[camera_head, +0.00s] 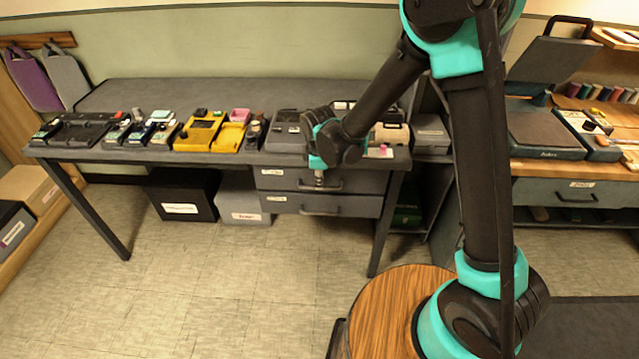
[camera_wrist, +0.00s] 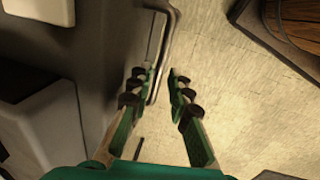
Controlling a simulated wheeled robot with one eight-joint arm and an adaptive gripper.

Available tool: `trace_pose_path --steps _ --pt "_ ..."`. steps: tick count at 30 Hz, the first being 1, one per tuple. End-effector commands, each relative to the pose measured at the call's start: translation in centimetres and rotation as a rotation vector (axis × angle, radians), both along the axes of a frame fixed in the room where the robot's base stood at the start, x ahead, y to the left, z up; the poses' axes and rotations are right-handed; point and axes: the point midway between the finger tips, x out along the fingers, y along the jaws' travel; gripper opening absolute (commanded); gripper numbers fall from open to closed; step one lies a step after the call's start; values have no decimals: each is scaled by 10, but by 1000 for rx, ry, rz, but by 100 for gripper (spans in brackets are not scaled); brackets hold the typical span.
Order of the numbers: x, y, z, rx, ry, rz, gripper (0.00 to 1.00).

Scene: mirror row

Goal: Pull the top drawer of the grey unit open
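The grey unit hangs under the right part of the long table, with two drawers stacked. The top drawer (camera_head: 358,181) looks shut in the head view, flush with the lower drawer (camera_head: 352,205). Its dark bar handle (camera_head: 332,188) is partly hidden by my gripper (camera_head: 319,176), which points down in front of the drawer. In the wrist view my gripper (camera_wrist: 161,73) is open, its two fingers apart. A metal bar handle (camera_wrist: 161,58) runs between the fingertips, close to the left finger. I cannot tell whether they touch.
The table (camera_head: 110,153) carries yellow and grey devices along its front edge. A black box (camera_head: 182,196) and a grey box (camera_head: 241,205) stand on the floor left of the unit. The tiled floor in front is clear. A round wooden top (camera_head: 385,310) is near.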

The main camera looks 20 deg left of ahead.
Motion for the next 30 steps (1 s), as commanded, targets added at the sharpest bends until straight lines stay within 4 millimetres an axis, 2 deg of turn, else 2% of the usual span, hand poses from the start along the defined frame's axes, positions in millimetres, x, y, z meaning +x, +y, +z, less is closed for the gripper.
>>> trace_pose_path --steps 6,17,22,30 --pt "4 1 -18 0 0 -1 19" --pt "4 1 -22 0 0 -1 19" --pt "4 1 -22 0 0 -1 0" --pt "4 1 -21 0 0 -1 0"
